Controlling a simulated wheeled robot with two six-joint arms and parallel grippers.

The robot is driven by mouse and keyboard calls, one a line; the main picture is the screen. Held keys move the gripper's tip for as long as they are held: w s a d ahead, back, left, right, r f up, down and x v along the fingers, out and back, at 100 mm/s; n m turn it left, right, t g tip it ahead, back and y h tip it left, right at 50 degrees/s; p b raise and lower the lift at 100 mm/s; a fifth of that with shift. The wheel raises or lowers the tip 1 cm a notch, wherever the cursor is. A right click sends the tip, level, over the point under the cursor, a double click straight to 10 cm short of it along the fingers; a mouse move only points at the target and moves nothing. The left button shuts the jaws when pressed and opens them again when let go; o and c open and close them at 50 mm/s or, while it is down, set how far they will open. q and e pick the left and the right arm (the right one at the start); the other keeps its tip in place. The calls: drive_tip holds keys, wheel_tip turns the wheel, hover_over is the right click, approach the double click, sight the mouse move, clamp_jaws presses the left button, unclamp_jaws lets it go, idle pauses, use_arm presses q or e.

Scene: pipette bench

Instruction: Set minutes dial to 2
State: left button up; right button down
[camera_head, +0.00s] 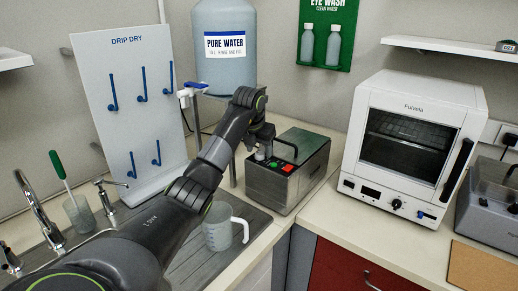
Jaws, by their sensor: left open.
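A steel box-shaped device (285,188) with a green top and a black handle stands at the corner of the counter. A red button and a green button (288,168) show on its sloped panel. My left gripper (264,154) is over the left part of this panel, pointing down, its jaws open. A minutes dial cannot be made out on this device; the gripper covers part of the panel. A white oven (413,146) to the right has a black round knob (396,204) and a small display on its lower front. I cannot read its markings. My right gripper is not in view.
A pure water bottle (225,75) stands behind my left arm. A drip-dry board (125,110) with blue hooks is at left. A clear jug (220,228) stands on the sink drainer beside my arm. A grey device (490,200) is at far right. Counter before the oven is clear.

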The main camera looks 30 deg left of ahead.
use_arm(q)
drive_tip(key=shift+w+f, duration=0.2)
drive_tip(key=shift+f, duration=0.35)
drive_tip(key=c, duration=1)
drive_tip(key=shift+a, duration=0.1)
